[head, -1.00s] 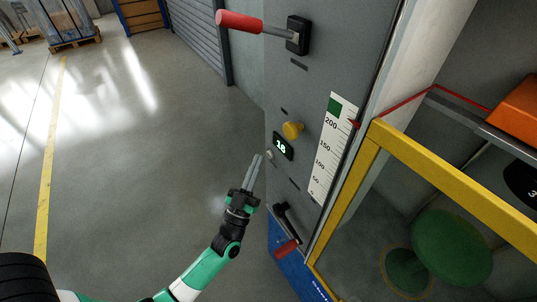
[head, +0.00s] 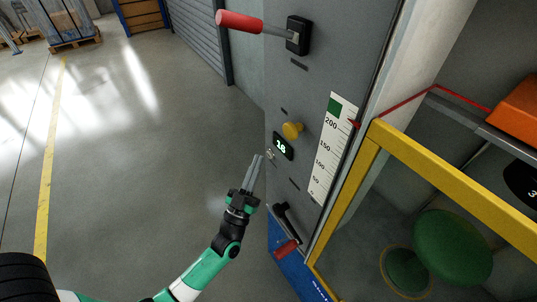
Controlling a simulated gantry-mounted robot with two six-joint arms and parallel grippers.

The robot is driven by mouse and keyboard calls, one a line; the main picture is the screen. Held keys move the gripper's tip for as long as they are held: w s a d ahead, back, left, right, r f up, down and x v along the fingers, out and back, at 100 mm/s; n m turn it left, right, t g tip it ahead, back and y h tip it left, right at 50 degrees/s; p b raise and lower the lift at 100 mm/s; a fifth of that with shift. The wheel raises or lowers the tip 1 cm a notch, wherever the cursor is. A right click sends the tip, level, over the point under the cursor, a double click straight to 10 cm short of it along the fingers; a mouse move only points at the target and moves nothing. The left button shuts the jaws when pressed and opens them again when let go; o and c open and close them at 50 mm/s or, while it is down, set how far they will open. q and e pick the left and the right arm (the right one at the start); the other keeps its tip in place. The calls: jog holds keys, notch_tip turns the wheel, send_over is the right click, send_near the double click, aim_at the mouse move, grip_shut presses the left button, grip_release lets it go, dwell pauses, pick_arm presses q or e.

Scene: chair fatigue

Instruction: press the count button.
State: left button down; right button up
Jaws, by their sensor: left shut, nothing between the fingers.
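A small pale button (head: 270,154) sits on the grey control panel (head: 335,50), just below and left of a dark display (head: 283,146) that reads 18 in green. The panel's labels are too small to read. A yellow knob (head: 292,130) is above the display. My left gripper (head: 257,158) is shut and empty, its fingertips pointing up at the panel, close to the button in the picture. I cannot tell whether they touch it. My right gripper is not in view.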

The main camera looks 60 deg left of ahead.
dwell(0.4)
pick_arm(q)
jog(key=shift+w, duration=0.5)
jog(key=shift+w, duration=0.35)
dwell(0.4)
jog(key=shift+s, duration=0.85)
jog(key=s, duration=0.5)
jog(key=shift+d+p, duration=0.2)
jog(key=shift+p, duration=0.2)
